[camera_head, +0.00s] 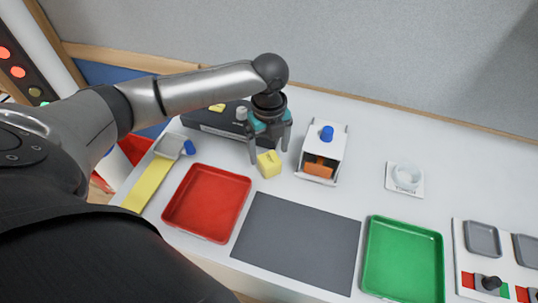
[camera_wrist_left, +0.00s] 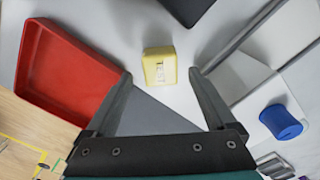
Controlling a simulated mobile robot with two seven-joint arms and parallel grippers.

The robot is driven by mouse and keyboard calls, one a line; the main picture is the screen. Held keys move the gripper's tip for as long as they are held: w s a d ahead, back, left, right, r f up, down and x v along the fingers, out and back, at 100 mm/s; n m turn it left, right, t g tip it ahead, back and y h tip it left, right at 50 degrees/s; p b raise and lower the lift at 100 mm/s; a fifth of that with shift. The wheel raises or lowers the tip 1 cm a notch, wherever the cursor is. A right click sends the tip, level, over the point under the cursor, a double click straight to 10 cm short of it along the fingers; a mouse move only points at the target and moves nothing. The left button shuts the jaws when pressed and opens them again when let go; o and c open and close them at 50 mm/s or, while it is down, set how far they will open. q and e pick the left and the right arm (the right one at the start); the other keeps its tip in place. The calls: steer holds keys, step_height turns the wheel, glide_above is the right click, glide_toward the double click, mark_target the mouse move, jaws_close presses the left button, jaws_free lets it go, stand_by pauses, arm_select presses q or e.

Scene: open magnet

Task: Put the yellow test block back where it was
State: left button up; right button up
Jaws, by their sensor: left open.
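The yellow test block (camera_head: 269,164) sits on the white table between the red tray and the white box with the blue knob. In the left wrist view the block (camera_wrist_left: 159,66) shows the letters TEST on top and lies ahead of the open fingers, apart from both. My left gripper (camera_head: 268,150) is open and empty, pointing down just behind and above the block; its fingers also show in the left wrist view (camera_wrist_left: 160,80). My right gripper is not in view.
The red tray (camera_head: 168,222), grey mat (camera_head: 298,243) and green tray (camera_head: 404,262) lie along the front. The white box (camera_head: 325,145) holds an orange piece (camera_head: 319,167). A dark device (camera_head: 215,121) stands behind the gripper.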

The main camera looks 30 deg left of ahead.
mark_target(269, 158)
arm_select(q)
step_height(269, 158, up, 8)
steer(key=p, duration=0.1)
steer(key=shift+r, duration=0.25)
